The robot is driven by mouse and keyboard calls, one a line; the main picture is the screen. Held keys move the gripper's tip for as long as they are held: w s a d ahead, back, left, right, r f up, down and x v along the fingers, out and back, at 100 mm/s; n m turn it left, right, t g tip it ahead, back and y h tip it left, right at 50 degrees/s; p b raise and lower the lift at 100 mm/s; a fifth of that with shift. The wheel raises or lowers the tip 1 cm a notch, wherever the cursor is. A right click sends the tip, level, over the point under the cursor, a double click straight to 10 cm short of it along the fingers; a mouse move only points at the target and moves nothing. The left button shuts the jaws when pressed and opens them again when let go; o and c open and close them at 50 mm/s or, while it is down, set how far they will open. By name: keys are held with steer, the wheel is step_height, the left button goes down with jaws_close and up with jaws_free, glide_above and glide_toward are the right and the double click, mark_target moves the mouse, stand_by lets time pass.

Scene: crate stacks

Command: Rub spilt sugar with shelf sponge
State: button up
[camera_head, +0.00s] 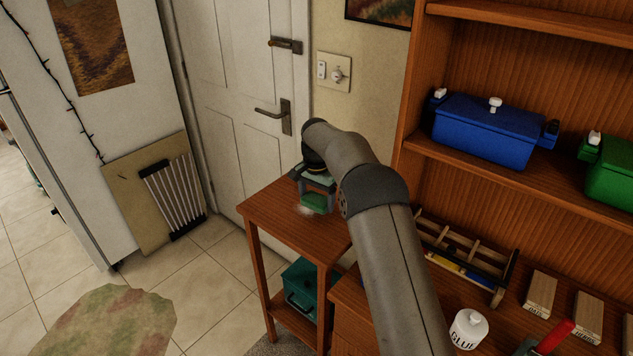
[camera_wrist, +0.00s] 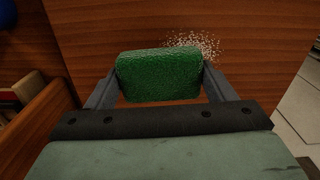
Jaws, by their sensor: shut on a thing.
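A green sponge (camera_wrist: 158,76) is held between the two fingers of my gripper (camera_wrist: 160,82) in the wrist view. In the head view my gripper (camera_head: 316,190) points down over the small wooden side table (camera_head: 275,215), with the green sponge (camera_head: 315,203) low at the tabletop. The spilt sugar (camera_wrist: 194,44) is a scatter of white grains just beyond the sponge's far edge, toward its right. The sponge hides part of the patch's near side. In the head view the sugar (camera_head: 303,209) is a small pale patch beside the sponge. I cannot tell whether the sponge touches the wood.
A tall wooden shelf unit with a blue box (camera_head: 487,132) and a green box (camera_head: 612,172) stands at right. A wooden tool caddy (camera_head: 462,258), a glue pot (camera_head: 468,329) and wooden blocks sit on its lower surface. A teal box (camera_head: 302,285) is under the side table.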

mark_target(317, 198)
steer(key=shift+r+p, duration=1.45)
steer(key=shift+r, duration=0.85)
